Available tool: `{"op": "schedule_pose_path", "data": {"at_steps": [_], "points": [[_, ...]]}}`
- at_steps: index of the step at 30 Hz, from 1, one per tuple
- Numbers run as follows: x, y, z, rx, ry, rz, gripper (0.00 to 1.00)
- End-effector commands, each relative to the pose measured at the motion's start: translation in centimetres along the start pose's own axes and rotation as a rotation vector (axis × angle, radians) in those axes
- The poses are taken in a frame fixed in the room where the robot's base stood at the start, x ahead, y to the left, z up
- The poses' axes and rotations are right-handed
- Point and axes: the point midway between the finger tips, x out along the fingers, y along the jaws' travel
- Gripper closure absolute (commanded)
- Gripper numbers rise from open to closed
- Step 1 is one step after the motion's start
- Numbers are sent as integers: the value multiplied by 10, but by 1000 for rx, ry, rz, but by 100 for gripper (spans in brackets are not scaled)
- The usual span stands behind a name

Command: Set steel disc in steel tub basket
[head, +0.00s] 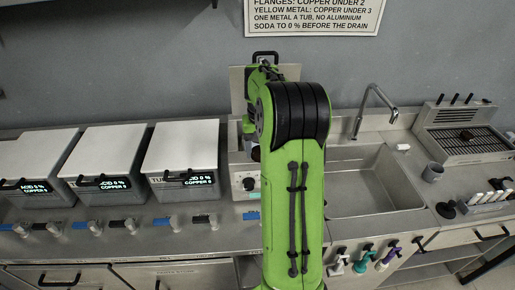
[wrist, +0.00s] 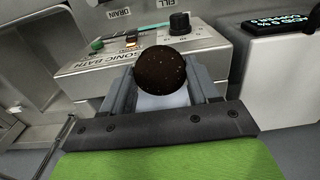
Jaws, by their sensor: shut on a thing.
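My gripper (wrist: 180,92) is shut on a dark brown, speckled round piece (wrist: 164,70), which looks like the disc. Its metal is hard to tell under the dark surface. The gripper holds it in front of a steel panel marked "SONIC BATH" (wrist: 98,66). In the head view my own green arm hides the gripper and the piece. Three tubs stand on the left, a left one (head: 22,160), a middle one (head: 97,158) and a right one (head: 183,143), with pale lids shut. I cannot tell which is the steel tub. No basket shows.
The bath's front panel (head: 246,184) shows beside my arm, with an upright plate (head: 238,88) behind. Several valves line the front edge.

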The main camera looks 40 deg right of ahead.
Motion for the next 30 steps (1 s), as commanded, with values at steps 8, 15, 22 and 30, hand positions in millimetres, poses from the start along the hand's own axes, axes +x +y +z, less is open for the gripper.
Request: {"op": "schedule_pose_path", "data": {"at_steps": [8,15,22,30], "points": [[-4,0,-57,1,1,1,80],[-4,0,-95,2,0,1,80],[36,0,-99,0,-5,0,80],[78,1,-99,2,-4,1,100]]}}
